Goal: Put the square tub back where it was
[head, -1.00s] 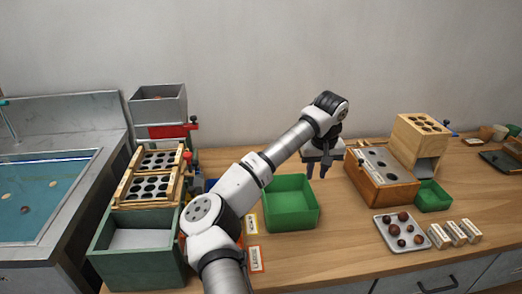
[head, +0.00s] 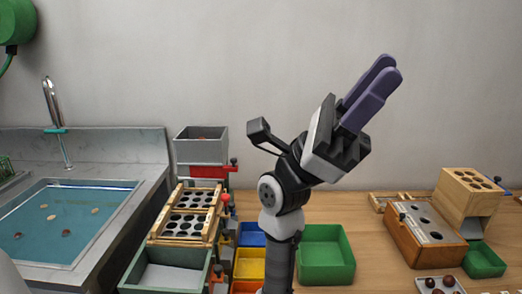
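A green square tub (head: 327,270) stands on the wooden counter, right of my forearm, upright; no contents show in it. A smaller green tub (head: 484,262) stands at the right, against a wooden box. I cannot tell from these frames which of the two is the tub named. My gripper (head: 387,70), with two purple fingers, is raised high in front of the wall, far above the counter, pointing up and right. The fingers show a gap and hold nothing. My forearm hides part of the counter left of the larger tub.
A wooden rack with holes (head: 188,215) and a dark green box (head: 130,289) stand further left, beside a water-filled sink (head: 60,225). A wooden box with a grey holed top (head: 425,245) is at right. Counter behind the larger tub is bare.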

